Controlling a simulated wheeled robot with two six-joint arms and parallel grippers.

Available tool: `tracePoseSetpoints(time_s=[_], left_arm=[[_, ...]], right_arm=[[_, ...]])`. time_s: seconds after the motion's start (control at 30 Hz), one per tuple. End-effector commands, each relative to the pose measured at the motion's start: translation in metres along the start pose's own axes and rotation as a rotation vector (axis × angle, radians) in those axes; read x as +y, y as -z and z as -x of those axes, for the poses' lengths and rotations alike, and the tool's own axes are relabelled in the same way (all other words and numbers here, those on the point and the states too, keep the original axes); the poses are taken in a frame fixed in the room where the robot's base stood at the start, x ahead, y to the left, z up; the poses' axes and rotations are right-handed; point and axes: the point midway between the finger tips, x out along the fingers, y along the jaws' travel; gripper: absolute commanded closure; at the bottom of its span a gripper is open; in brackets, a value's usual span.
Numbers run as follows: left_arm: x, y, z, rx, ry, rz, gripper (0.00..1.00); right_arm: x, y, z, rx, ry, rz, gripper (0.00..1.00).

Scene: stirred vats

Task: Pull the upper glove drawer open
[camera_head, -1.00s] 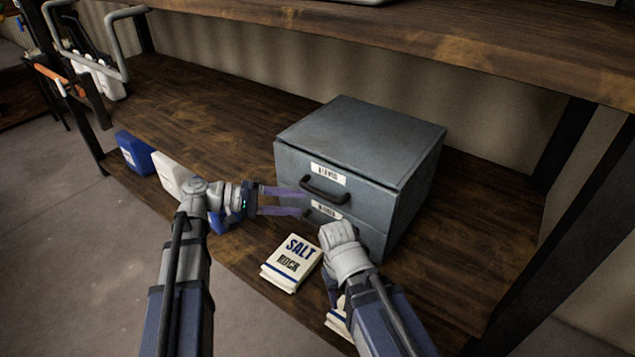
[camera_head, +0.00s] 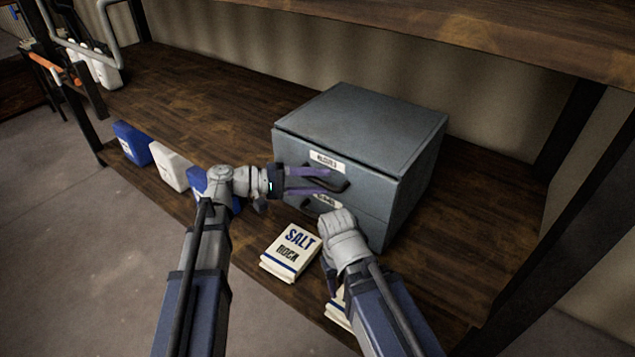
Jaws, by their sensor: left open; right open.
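A grey two-drawer cabinet (camera_head: 375,128) stands on the wooden shelf. The upper drawer (camera_head: 291,153) looks shut and bears a white label (camera_head: 328,162) too blurred to read. Its dark bar handle (camera_head: 346,183) is partly covered by my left gripper (camera_head: 328,181). That gripper's two purple fingers are open and point right, one above the other, at the handle; I cannot tell whether they touch it. My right gripper (camera_head: 328,279) hangs low in front of the cabinet, its fingers mostly hidden behind its own wrist.
A salt bag (camera_head: 291,252) lies in front of the cabinet, and another bag (camera_head: 337,308) is partly hidden by my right arm. Blue and white containers (camera_head: 170,167) stand along the front edge at left. An upper shelf (camera_head: 440,30) overhangs. The shelf right of the cabinet is clear.

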Motion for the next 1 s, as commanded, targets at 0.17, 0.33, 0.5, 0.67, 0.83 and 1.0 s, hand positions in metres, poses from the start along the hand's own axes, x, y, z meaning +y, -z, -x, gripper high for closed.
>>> tracePoseSetpoints(time_s=[0.17, 0.33, 0.5, 0.67, 0.83, 1.0], left_arm=[[0.0001, -0.0001, -0.0015, 0.000, 0.000, 0.000, 0.50], [0.0001, -0.0001, -0.0013, 0.000, 0.000, 0.000, 0.58], [0.0000, -0.0001, -0.0011, 0.000, 0.000, 0.000, 0.77], [0.0000, 0.0000, -0.0011, 0.000, 0.000, 0.000, 0.95], [-0.0001, 0.0000, -0.0011, 0.000, 0.001, 0.000, 1.00], [-0.0001, 0.0000, -0.0010, 0.000, 0.001, 0.000, 1.00]], right_arm=[[0.0000, 0.0000, -0.0001, 0.000, 0.000, 0.000, 0.50], [0.0000, 0.0000, -0.0001, 0.000, 0.000, 0.000, 0.50], [0.0000, 0.0000, -0.0001, 0.000, 0.000, 0.000, 0.50], [0.0000, 0.0000, -0.0001, 0.000, 0.000, 0.000, 0.50], [0.0000, 0.0000, -0.0001, 0.000, 0.000, 0.000, 0.50], [0.0000, 0.0000, -0.0001, 0.000, 0.000, 0.000, 0.50]])
